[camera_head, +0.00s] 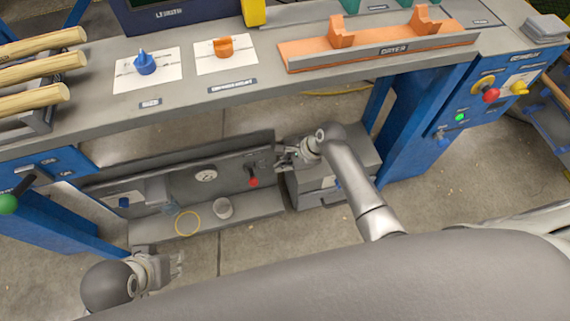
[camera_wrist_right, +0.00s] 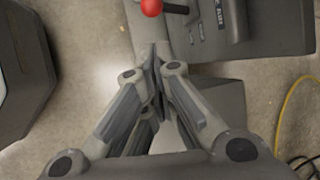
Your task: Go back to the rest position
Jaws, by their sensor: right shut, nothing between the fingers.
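My right gripper (camera_head: 284,158) is shut and empty over the low grey machine, beside a red-knobbed lever (camera_head: 253,182). In the right wrist view its fingertips (camera_wrist_right: 155,62) meet with nothing between them. The lever's red knob (camera_wrist_right: 151,7) shows past them at the top edge, apart from the fingers. My left gripper (camera_head: 174,268) is low at the left of the head view, in front of the machine and away from the bench. It holds nothing that I can see, and its finger gap is too small to judge.
Wooden rods (camera_head: 40,70) lie at left. The low machine (camera_head: 150,190) stands below. Floor (camera_head: 310,235) is clear in front.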

